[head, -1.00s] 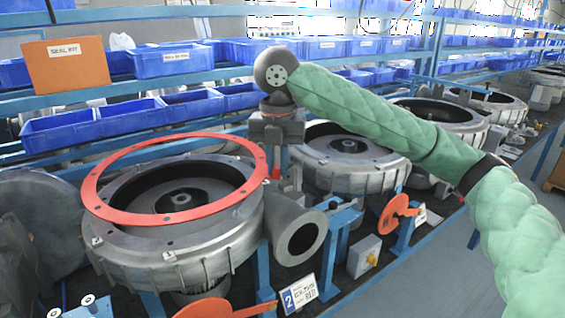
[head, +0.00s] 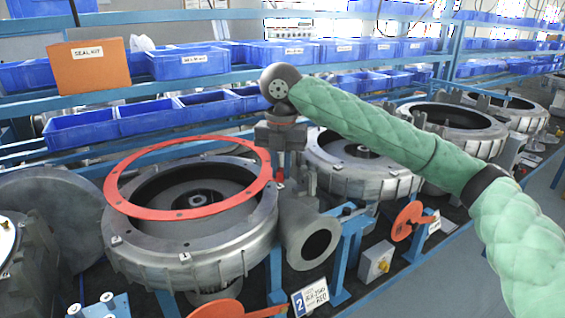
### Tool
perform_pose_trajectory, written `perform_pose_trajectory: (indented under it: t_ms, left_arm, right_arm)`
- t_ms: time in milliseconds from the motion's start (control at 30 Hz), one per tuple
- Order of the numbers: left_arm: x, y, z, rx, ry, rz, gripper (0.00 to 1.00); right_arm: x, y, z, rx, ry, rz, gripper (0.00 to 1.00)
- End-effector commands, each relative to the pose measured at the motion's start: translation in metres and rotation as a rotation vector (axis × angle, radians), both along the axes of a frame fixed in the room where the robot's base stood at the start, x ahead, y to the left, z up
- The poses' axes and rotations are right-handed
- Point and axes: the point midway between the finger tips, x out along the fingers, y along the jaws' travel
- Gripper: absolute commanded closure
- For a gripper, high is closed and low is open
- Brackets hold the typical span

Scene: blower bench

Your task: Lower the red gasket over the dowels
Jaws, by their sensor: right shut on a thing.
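The red gasket (head: 118,172) is a flat ring just above the round grey blower housing (head: 190,260) at the left. It looks roughly level and lined up with the housing's rim, set a little toward the back left. My right gripper (head: 278,176) points down at the ring's right edge and is shut on the gasket there. The dowels are too small to make out for certain on the rim; small studs show along its front edge. I cannot tell whether the gasket touches the housing anywhere. My left gripper is not in view.
The housing's outlet pipe (head: 312,243) sticks out below my right gripper. More blower housings (head: 360,165) stand along the bench to the right. Blue bins (head: 80,130) and a brown seal kit box (head: 88,66) fill the shelves behind. A number 2 sign (head: 311,297) stands in front.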

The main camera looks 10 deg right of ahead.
Motion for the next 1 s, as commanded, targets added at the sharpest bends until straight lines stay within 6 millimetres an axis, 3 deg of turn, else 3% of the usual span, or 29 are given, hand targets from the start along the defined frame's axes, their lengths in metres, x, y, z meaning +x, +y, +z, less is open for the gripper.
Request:
perform_pose_trajectory:
  t_ms: [200, 533, 800, 1000]
  left_arm:
    - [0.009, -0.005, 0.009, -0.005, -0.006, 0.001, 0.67]
    - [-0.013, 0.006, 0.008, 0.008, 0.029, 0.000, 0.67]
    - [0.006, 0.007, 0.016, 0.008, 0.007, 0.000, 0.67]
    - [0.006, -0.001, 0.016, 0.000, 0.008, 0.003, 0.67]
  right_arm:
    - [0.000, 0.000, -0.015, 0.000, 0.001, 0.000, 1.00]
    - [0.000, 0.000, -0.034, -0.001, 0.000, -0.001, 1.00]
    - [0.000, 0.000, -0.042, 0.000, 0.001, 0.000, 1.00]
    - [0.000, 0.000, -0.043, 0.000, 0.000, 0.000, 1.00]
